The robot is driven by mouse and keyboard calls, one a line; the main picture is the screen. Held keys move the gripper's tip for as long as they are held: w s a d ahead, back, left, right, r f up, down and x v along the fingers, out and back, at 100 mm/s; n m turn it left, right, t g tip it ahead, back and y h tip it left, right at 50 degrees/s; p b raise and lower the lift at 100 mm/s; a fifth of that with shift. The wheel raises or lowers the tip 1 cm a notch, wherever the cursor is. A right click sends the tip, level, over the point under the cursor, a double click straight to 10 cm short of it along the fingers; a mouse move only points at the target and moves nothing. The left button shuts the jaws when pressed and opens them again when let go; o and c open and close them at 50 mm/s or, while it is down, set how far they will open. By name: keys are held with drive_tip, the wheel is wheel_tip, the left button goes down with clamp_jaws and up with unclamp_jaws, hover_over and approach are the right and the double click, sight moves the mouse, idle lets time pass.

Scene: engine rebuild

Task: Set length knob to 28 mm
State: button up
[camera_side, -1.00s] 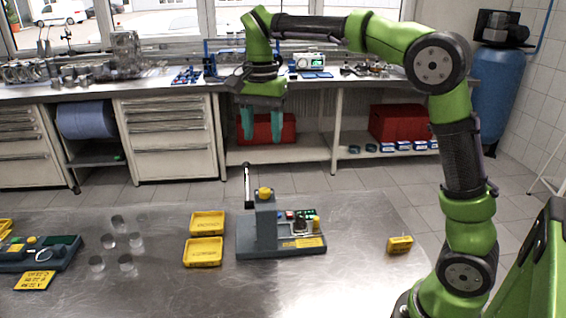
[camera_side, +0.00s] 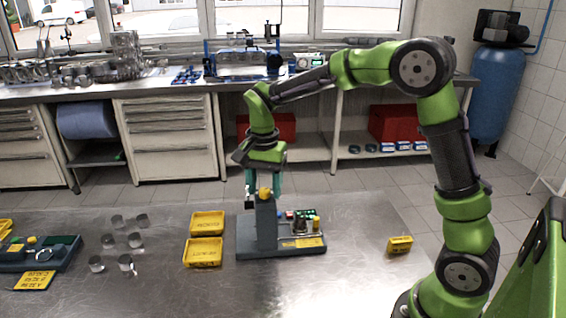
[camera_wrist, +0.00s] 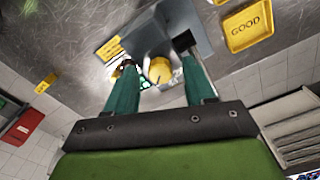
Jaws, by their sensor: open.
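A grey bench device (camera_side: 266,225) with an upright post stands on the metal table. A yellow knob (camera_side: 265,193) sits at the top of its post; it also shows in the wrist view (camera_wrist: 160,69). A second, smaller yellow knob (camera_side: 316,222) is at the right end of the base. My gripper (camera_side: 263,184) is open, pointing down over the post. In the wrist view its teal fingers (camera_wrist: 157,62) appear on either side of the top yellow knob, with space between; contact cannot be told. Any scale or millimetre reading is too small to read.
Two yellow trays (camera_side: 220,251) lie left of the device; one reads GOOD (camera_wrist: 248,27) in the wrist view. Several metal cylinders (camera_side: 135,241) and another device (camera_side: 40,254) are farther left. A small yellow block (camera_side: 399,245) lies right. The table between is clear.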

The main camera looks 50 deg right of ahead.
clamp_jaws()
drive_tip(key=shift+n, duration=0.4)
drive_tip(key=n, duration=0.9)
drive_tip(key=shift+r, duration=0.1)
drive_tip(key=n, duration=0.5)
drive_tip(key=shift+n, duration=2.6)
